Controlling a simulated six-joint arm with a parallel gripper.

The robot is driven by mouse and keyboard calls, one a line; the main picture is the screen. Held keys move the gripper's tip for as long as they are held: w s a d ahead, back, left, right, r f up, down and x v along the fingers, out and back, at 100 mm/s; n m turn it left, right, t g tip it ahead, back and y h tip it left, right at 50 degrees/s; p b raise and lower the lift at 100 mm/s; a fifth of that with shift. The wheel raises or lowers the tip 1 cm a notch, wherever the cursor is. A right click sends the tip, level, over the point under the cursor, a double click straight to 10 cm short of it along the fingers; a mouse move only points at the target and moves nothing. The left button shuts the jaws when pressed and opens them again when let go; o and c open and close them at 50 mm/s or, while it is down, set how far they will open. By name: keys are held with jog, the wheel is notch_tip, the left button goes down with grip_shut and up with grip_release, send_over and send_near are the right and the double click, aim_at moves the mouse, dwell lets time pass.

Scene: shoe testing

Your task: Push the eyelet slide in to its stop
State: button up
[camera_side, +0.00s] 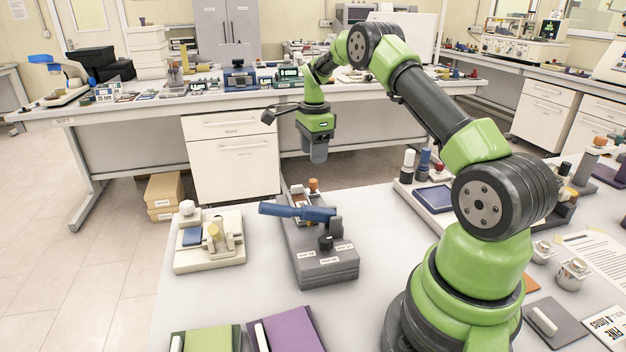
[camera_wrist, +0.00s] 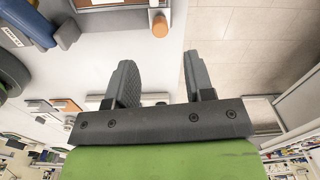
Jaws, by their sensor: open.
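A grey fixture (camera_side: 325,268) with a long blue lever (camera_side: 290,211) stands on the near table. An orange-brown knob (camera_side: 313,186) shows at its far end, beside a small pale plate with a brown border. This may be the eyelet slide's knob, but I cannot tell how far in the slide is. In the wrist view the knob (camera_wrist: 159,25) lies beyond the fingertips, near the table edge, and the blue lever (camera_wrist: 28,22) is at the upper left. My gripper (camera_wrist: 157,62) is open and empty. In the side view my gripper (camera_side: 317,158) hangs above and behind the fixture, apart from it.
A cream fixture (camera_side: 209,250) with a blue pad stands to the left. Green (camera_side: 205,342) and purple (camera_side: 288,330) pads lie in front. A tray with bottles and a blue pad (camera_side: 435,197) is to the right. Floor separates this table from the back bench.

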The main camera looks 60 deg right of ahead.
aim_at(313, 181)
notch_tip(313, 181, down, 8)
jog(key=shift+w+f, duration=0.1)
jog(key=shift+c, duration=0.2)
